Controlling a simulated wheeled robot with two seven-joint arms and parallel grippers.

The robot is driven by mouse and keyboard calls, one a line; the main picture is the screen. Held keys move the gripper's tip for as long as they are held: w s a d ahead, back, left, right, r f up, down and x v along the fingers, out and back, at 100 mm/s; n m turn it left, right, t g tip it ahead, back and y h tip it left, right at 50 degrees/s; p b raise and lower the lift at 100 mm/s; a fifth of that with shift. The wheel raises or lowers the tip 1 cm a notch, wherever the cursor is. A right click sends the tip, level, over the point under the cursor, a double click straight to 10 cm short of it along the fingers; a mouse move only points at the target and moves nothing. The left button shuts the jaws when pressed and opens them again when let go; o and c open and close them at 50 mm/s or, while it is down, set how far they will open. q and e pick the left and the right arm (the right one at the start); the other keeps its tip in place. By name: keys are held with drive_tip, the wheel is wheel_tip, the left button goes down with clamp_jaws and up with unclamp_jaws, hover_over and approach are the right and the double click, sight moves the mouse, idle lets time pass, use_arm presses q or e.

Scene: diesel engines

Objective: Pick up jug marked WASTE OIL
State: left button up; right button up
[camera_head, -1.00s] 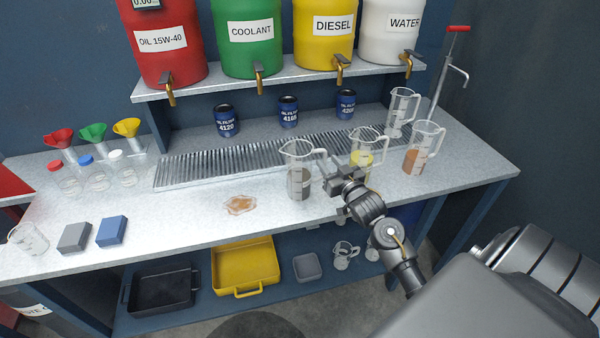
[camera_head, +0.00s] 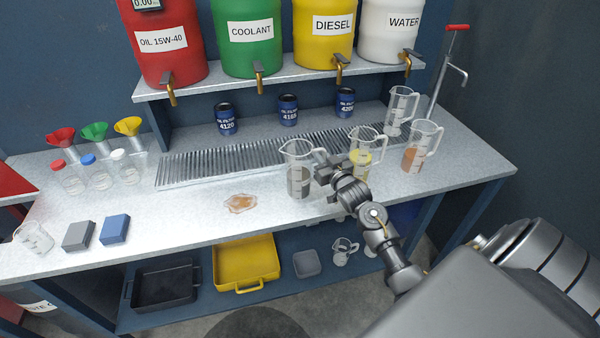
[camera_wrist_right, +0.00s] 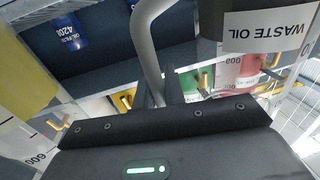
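The jug marked WASTE OIL (camera_head: 299,182) is a clear measuring jug with dark liquid, upright near the front middle of the bench. Its label (camera_wrist_right: 265,32) reads WASTE OIL upside down in the right wrist view. My right gripper (camera_head: 326,170) is at the handle side of this jug. In the right wrist view the pale handle (camera_wrist_right: 147,40) runs down between the two dark fingers of the right gripper (camera_wrist_right: 160,88). I cannot tell whether the fingers press on the handle. My left gripper is not in view.
A jug of yellow liquid (camera_head: 360,160) stands close behind my right gripper. A jug of orange-brown liquid (camera_head: 413,158) and another clear jug (camera_head: 398,118) are further right. A brown spill (camera_head: 241,203) lies left of the WASTE OIL jug, with clear bench around it.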

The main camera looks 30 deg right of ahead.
clamp_jaws()
drive_tip(key=shift+r, duration=0.25)
